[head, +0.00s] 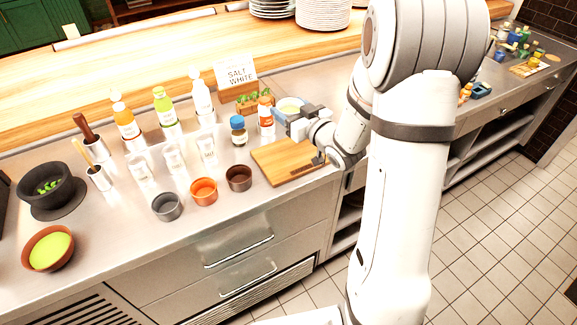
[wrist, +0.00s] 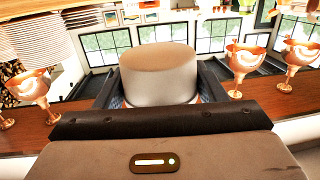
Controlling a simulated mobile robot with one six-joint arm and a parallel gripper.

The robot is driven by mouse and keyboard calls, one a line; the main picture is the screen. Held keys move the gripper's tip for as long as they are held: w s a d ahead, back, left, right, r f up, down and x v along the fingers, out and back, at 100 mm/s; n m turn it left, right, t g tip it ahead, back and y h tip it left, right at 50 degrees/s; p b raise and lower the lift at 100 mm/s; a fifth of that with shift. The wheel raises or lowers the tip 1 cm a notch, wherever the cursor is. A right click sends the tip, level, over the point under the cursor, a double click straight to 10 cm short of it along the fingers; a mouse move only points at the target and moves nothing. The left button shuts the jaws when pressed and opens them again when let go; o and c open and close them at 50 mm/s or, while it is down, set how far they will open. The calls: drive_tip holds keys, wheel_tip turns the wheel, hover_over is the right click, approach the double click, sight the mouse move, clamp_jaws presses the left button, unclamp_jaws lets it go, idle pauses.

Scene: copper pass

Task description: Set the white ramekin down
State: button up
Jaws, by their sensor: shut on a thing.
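The white ramekin (head: 290,104) is between the fingers of my gripper (head: 288,121), above the back edge of the cutting board in the head view.
A wooden cutting board (head: 272,163) lies just in front. A salt sign (head: 237,74) and herb planter (head: 247,105) are behind. Brown (head: 239,184), orange (head: 204,197) and grey (head: 166,212) bowls line the front.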

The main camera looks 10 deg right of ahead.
sight(294, 159)
drive_tip(key=shift+s+f+n+y+b, duration=0.1)
drive_tip(key=shift+f+n+y+b, duration=0.4)
drive_tip(key=shift+b, duration=1.85)
drive_tip(key=shift+f+y+b, duration=0.1)
drive_tip(key=shift+f+b, duration=0.8)
drive_tip(key=shift+b, duration=1.4)
drive_tip(key=b, duration=0.5)
drive_tip(key=shift+s+d+f+g, duration=0.2)
drive_tip(key=shift+s+f+g, duration=0.1)
drive_tip(key=shift+s+f, duration=0.1)
drive_tip(key=b, duration=0.2)
drive_tip(key=shift+s+d+b, duration=0.15)
drive_tip(key=shift+s+b, duration=0.1)
drive_tip(key=shift+b, duration=0.1)
drive_tip(key=shift+f, duration=0.15)
wheel_tip(294, 159, down, 10)
drive_tip(key=b, duration=0.2)
drive_tip(key=shift+r+b, duration=0.2)
drive_tip(key=shift+b, duration=0.2)
drive_tip(key=shift+f, duration=0.2)
drive_tip(key=o, duration=1)
drive_tip(key=shift+r, duration=0.1)
